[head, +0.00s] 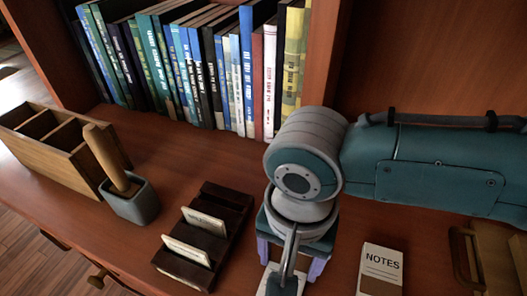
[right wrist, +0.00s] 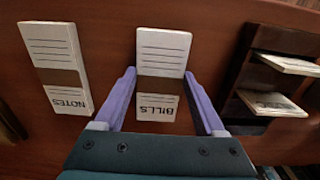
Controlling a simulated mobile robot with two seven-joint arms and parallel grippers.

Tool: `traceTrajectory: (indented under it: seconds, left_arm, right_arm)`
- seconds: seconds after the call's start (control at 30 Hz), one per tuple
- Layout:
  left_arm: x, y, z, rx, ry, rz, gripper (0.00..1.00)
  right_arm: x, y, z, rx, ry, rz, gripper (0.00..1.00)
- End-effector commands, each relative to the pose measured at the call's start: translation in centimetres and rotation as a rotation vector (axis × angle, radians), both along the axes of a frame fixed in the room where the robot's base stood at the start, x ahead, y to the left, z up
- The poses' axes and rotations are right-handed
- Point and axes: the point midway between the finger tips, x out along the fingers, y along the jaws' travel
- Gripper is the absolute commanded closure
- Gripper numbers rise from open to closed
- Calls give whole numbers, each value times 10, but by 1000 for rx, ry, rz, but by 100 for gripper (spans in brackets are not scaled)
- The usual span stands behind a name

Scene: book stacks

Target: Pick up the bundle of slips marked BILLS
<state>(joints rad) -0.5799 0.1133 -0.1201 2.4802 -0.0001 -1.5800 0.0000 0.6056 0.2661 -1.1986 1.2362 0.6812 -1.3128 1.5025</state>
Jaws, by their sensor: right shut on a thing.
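The bundle marked BILLS (right wrist: 160,108) is a white ruled block of slips with a brown band, seen in the right wrist view with its label upside down. My right gripper (right wrist: 158,75) is shut on it, with a purple finger at each side edge. In the head view my right gripper (head: 290,270) points down at the front of the desk, and its wrist hides most of the bundle (head: 267,284). I cannot tell whether the bundle is clear of the desk. My left gripper is not in view.
A NOTES bundle (head: 381,268) lies to the right, also in the right wrist view (right wrist: 55,65). A dark slotted holder (head: 228,208) with cards stands left of my gripper. A grey cup (head: 135,203), a wooden box (head: 78,165) and a row of books (head: 205,70) are farther off.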

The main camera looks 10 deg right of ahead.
Motion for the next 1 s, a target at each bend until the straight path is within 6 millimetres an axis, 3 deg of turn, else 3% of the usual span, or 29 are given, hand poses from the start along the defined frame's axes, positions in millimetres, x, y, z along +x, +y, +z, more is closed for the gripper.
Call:
traceTrajectory:
  seconds: [0.03,0.3,0.67,0.87,1.0]
  left_arm:
    - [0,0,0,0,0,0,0]
    - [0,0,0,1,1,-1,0]
    - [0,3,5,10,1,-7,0]
    - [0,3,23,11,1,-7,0]
    - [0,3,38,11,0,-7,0]
  right_arm:
    - [0,0,0,0,0,0,57]
    - [0,0,0,0,0,0,85]
    - [0,0,10,1,1,0,85]
    - [0,1,50,3,-2,1,85]
    - [1,0,96,3,-4,1,85]
